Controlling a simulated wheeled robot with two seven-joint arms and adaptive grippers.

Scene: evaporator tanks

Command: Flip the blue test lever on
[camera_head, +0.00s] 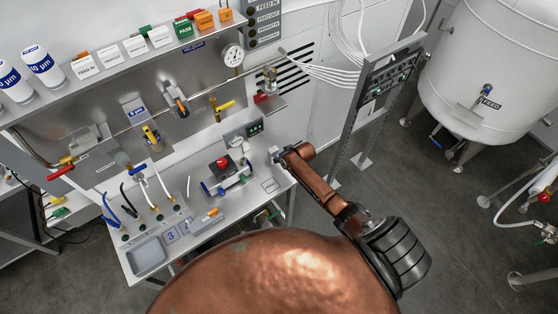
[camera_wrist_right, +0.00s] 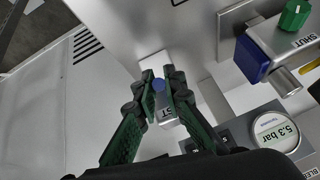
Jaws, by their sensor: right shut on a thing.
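In the right wrist view the test lever (camera_wrist_right: 158,85) shows as a small round blue tip with a silver block behind it. The letters "ST" can be read on the block; the rest of the word is covered. My right gripper (camera_wrist_right: 160,76) has its green-padded black fingers on both sides of the blue tip, shut on it. In the head view my copper right arm reaches over the right end of the bench (camera_head: 186,232). The fingertips and the lever cannot be made out there. My left gripper is in neither view.
Close to the gripper in the wrist view are a round "5.3 bar" display (camera_wrist_right: 277,132), a blue block (camera_wrist_right: 251,59) and a green knob (camera_wrist_right: 295,15) marked "SHUT". The head view shows a cable rack (camera_head: 388,72) and a white tank (camera_head: 490,75) right of the bench.

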